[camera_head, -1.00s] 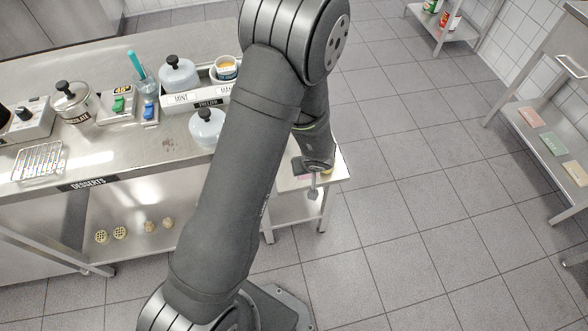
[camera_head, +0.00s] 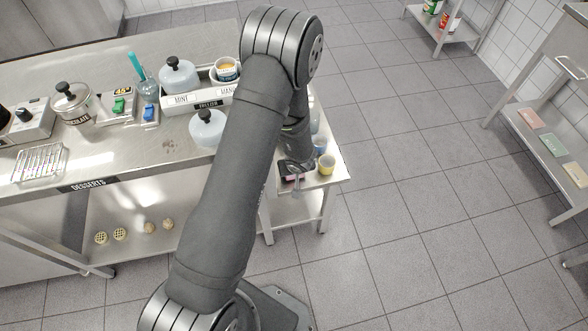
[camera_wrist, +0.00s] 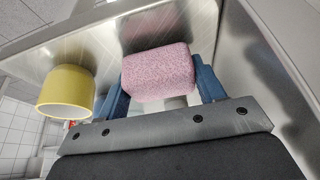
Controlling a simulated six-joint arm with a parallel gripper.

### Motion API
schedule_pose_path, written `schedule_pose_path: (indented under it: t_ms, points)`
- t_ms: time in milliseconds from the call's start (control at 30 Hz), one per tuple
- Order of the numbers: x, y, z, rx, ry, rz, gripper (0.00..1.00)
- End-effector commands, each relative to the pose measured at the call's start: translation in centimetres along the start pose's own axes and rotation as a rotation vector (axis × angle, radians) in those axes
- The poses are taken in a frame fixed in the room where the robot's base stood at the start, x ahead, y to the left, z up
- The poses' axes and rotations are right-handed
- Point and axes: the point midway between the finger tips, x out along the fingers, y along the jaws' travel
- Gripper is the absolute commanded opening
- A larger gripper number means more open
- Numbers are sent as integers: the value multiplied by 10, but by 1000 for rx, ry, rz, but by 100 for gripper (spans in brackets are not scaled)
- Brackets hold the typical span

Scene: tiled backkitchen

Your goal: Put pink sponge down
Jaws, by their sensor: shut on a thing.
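The pink sponge (camera_wrist: 158,73) sits between the blue fingers of my gripper (camera_wrist: 161,88) in the wrist view. The gripper is shut on it, one finger at each side. In the head view my gripper (camera_head: 295,172) is over the small metal side table (camera_head: 329,179), near its front left part. I cannot tell whether the sponge touches the table top.
A yellow cup (camera_head: 326,164) stands on the side table right of my gripper; it also shows in the wrist view (camera_wrist: 66,92). A bluish cup (camera_head: 319,144) stands behind it. The long dessert counter (camera_head: 100,160) with jars is at left. Right shelf holds coloured blocks (camera_head: 555,144).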

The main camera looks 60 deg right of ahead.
Motion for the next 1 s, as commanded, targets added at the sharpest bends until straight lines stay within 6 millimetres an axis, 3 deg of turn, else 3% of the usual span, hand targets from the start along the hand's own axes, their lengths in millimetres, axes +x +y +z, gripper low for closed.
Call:
schedule_pose_path:
  t_ms: [400,433,500,533,867,1000]
  points:
    - [8,0,3,0,0,0,34]
    - [8,0,3,0,1,0,68]
    - [7,0,3,0,1,0,82]
    - [7,0,3,0,1,0,84]
    - [5,0,2,-1,1,0,84]
    - [-7,1,0,-1,2,2,84]
